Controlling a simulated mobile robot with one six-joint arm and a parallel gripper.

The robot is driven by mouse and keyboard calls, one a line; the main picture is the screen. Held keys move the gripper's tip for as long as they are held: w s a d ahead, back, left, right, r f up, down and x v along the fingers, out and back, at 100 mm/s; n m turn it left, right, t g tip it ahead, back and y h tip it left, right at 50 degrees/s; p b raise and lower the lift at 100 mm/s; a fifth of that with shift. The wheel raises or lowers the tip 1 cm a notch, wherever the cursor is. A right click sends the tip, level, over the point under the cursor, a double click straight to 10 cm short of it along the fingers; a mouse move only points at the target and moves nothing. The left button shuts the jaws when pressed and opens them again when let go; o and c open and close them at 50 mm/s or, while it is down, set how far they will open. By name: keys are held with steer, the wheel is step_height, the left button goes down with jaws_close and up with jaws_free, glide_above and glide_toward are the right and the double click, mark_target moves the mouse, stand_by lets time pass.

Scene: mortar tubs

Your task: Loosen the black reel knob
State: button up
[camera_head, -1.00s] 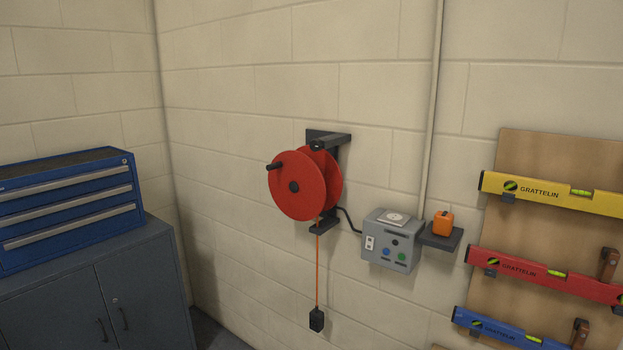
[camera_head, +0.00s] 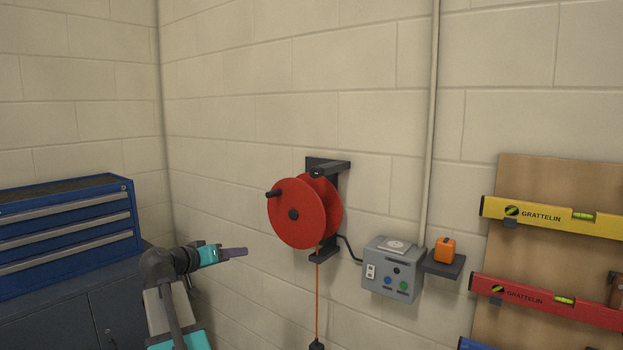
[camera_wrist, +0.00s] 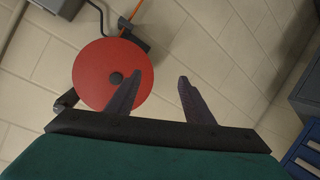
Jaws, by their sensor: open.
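The red reel (camera_head: 298,228) hangs on a dark wall bracket (camera_head: 328,164). The black reel knob (camera_head: 293,215) is at the centre of its front disc. A black crank handle (camera_head: 273,193) sticks out near the disc's left rim. My gripper (camera_head: 240,252) is left of the reel and lower, apart from it. In the wrist view, my gripper (camera_wrist: 160,80) is open and empty, its two fingers spread.
A grey control box (camera_head: 392,270) and a small shelf (camera_head: 442,264) with an orange item (camera_head: 444,249) are right of the reel. An orange cord (camera_head: 317,300) hangs below it. A blue drawer unit (camera_head: 66,232) stands at left. Spirit levels hang on a board (camera_head: 560,168) at right.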

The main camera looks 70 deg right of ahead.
steer(key=s+d+r+m+g+h, duration=0.25)
steer(key=s+r, duration=0.45)
steer(key=r, duration=0.5)
steer(key=m+g, duration=0.2)
steer(key=m, duration=0.1)
glide_toward(314, 173)
steer(key=v, duration=0.5)
steer(key=shift+a+f+h+b, duration=0.1)
steer(key=shift+a+h+b, duration=0.15)
steer(key=shift+b, duration=0.15)
steer(key=shift+s+d, duration=0.1)
steer(key=shift+d, duration=0.1)
steer(key=p+x, duration=0.3)
steer(key=x, duration=1)
steer(key=shift+d+f+p, duration=0.1)
steer(key=shift+d+p, duration=0.2)
steer(key=shift+p, duration=0.1)
